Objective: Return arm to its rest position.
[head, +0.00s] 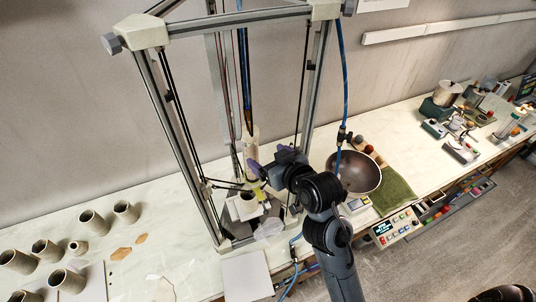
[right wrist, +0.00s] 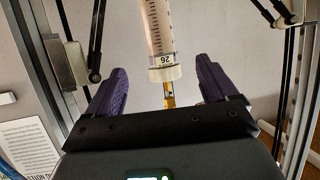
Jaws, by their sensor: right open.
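My right arm (head: 335,250) reaches up from the bottom of the head view into the frame of the delta clay printer (head: 155,100). My right gripper (head: 256,180) is near the clear extruder tube (head: 252,143) inside that frame. In the right wrist view, its two purple fingers stand wide apart, one on each side of the scale-marked tube (right wrist: 160,30). The tube's white collar (right wrist: 165,73) and brass-coloured nozzle (right wrist: 169,95) show between the fingers, with visible gaps on both sides. The gripper is open and holds nothing. My left gripper is not in view.
Printer posts and thin rods stand close around the gripper. A dark bowl (head: 358,173) and green cloth (head: 392,192) lie right of the printer. A control box (head: 396,228) is at the bench edge. Several clay cups (head: 93,222) stand at left. A pale board (head: 247,275) lies in front.

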